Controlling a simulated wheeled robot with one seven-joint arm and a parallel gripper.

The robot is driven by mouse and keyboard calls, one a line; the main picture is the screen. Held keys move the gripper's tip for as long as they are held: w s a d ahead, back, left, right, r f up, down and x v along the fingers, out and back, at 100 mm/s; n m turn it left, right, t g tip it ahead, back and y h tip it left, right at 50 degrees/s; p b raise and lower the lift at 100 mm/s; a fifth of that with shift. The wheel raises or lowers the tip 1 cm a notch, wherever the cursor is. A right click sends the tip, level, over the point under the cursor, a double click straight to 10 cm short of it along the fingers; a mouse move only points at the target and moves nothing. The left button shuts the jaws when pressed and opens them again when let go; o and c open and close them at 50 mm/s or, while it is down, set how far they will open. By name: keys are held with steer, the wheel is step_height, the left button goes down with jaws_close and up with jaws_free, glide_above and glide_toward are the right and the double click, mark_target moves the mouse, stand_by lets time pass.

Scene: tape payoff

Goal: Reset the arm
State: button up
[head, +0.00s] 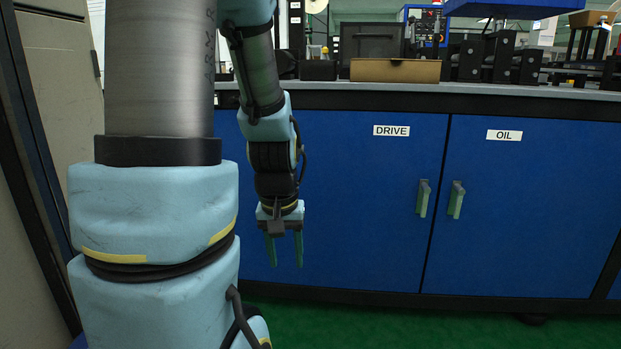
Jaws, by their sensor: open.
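My gripper (285,249) hangs at the end of my arm, pointing down, left of the picture's middle. Its two green fingers are apart with nothing between them. It is in front of the blue cabinet front, below the counter's height and to the left of the door handles. The upper part of my arm is bent down beside my large grey and light-blue body column, which hides part of the left side.
A blue cabinet has a DRIVE door (391,190) and an OIL door (530,210), both shut, with green handles (423,199). On its counter (470,88) stand a tan box (395,71) and dark fixtures (500,55). Green floor (400,325) shows in front.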

step_height(320, 180, up, 40)
steer(key=s+a+p, duration=0.1)
steer(key=s+p, duration=0.1)
steer(key=p, duration=3.6)
steer(key=shift+a+m, duration=0.3)
steer(key=shift+a, duration=0.1)
steer(key=shift+r, duration=0.1)
